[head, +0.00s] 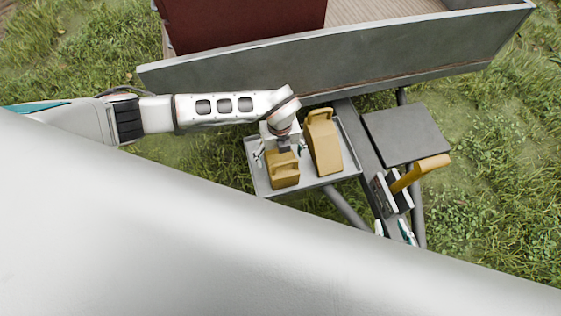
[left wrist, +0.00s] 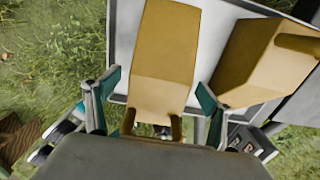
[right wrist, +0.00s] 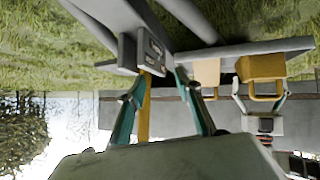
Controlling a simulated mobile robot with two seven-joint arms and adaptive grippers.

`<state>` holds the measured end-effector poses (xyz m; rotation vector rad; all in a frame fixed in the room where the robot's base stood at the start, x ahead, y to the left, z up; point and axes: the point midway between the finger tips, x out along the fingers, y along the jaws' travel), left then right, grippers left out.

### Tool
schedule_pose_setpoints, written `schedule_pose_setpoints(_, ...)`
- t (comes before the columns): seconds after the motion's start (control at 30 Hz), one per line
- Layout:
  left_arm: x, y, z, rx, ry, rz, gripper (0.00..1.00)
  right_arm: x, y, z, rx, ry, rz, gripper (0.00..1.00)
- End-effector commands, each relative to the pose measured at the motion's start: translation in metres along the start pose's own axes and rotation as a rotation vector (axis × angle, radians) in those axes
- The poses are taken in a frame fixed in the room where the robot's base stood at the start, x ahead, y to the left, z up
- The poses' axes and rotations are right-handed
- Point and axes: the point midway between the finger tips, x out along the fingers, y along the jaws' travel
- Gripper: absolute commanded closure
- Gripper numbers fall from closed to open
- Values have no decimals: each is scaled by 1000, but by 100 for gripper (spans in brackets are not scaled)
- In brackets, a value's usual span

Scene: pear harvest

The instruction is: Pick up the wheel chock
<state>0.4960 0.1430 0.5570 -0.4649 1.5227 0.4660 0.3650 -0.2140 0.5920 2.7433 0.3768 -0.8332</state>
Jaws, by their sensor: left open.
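Two yellow wheel chocks lie on a grey tray (head: 262,187). My left gripper (head: 280,153) is open over the smaller-looking left chock (head: 284,176), one finger on each side of its handle end. In the left wrist view this chock (left wrist: 165,55) lies between the spread fingers (left wrist: 156,108), its handle partly hidden by the gripper body. Contact cannot be made out. The other chock (head: 323,145) stands just right of the gripper, and it also shows in the left wrist view (left wrist: 262,62). My right gripper (head: 395,231) is open near the coupling; its fingers show in the right wrist view (right wrist: 161,85).
The trailer's grey side wall (head: 330,68) rises close behind the tray. A yellow lever (head: 425,170) on the hitch stands right of the tray, below a dark flat plate (head: 407,134). Grass (head: 490,180) surrounds the drawbar.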

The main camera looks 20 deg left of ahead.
Motion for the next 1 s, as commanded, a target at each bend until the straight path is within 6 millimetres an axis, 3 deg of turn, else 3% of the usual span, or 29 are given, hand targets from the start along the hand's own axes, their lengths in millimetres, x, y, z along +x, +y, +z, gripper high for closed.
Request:
schedule_pose_setpoints(0.07,-2,-1,1,0,-1,-1,18,-1,0,0,0,-1,-1,66)
schedule_pose_setpoints(0.1,-2,-1,1,0,-2,-1,23,-1,-1,1,0,-3,-1,66)
schedule_pose_setpoints(0.3,-2,0,1,0,-1,-1,75,-2,-4,5,2,-11,-6,66)
schedule_pose_setpoints(0.73,-10,-2,2,0,-4,-4,77,-3,-4,4,3,-10,-8,66)
schedule_pose_setpoints(1.0,-52,-2,3,1,-8,-7,77,-7,-4,-7,11,0,-9,66)
